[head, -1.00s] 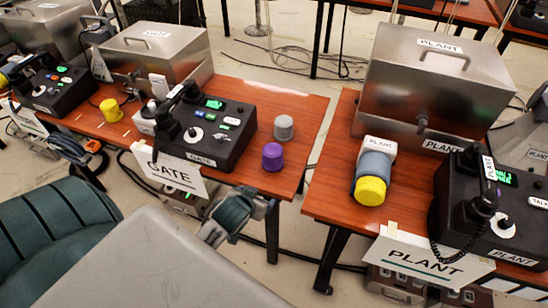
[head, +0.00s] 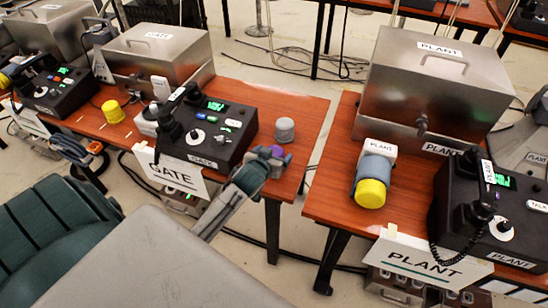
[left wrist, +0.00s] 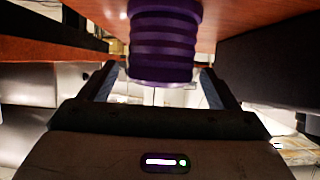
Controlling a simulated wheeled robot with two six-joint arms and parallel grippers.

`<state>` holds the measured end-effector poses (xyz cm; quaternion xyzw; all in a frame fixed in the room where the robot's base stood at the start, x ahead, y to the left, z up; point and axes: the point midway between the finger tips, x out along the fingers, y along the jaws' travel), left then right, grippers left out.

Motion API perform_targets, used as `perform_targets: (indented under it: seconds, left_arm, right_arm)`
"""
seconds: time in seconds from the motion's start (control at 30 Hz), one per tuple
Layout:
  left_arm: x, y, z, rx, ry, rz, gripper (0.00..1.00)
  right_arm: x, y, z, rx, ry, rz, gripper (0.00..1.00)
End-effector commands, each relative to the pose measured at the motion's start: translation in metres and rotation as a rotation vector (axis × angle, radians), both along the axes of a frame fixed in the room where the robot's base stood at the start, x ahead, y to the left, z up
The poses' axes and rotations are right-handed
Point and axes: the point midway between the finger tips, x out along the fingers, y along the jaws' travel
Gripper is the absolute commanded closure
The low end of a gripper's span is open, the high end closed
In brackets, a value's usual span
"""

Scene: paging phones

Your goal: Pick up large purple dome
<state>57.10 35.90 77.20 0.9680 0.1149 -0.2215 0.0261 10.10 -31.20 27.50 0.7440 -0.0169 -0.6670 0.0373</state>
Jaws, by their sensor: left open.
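The large purple dome (head: 277,151) stands near the front right corner of the GATE table and is mostly hidden behind my left gripper (head: 268,160) in the head view. In the left wrist view the ribbed purple dome (left wrist: 163,42) shows at the top, centred between the fingers. My left gripper (left wrist: 158,88) is open, with one finger on each side of the dome and gaps between. Contact is not visible. My right gripper is not in view.
A grey dome (head: 285,130) stands just behind the purple one. The black GATE phone box (head: 215,130) is close on the left, with a GATE sign (head: 170,174) in front. A yellow dome (head: 113,111) stands farther left. The PLANT table (head: 335,190) lies across a gap.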

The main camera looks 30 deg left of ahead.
Motion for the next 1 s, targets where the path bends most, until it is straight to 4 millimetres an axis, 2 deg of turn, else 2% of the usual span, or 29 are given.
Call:
perform_targets:
  seconds: [0.1,0.37,0.63,1.0]
  left_arm:
    - [0.0107,0.0021,-0.0047,-0.001,0.000,0.000,0.17]
    - [0.0126,0.0026,-0.0071,-0.001,0.001,-0.001,0.17]
    - [0.0125,0.0027,-0.0071,-0.001,0.001,-0.001,0.66]
    - [0.0128,0.0028,-0.0025,0.001,-0.002,-0.001,0.67]
  right_arm:
    - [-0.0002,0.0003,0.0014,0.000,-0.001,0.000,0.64]
    - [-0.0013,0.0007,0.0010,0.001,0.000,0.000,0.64]
    - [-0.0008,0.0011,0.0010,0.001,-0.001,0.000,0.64]
    - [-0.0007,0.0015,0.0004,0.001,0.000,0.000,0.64]
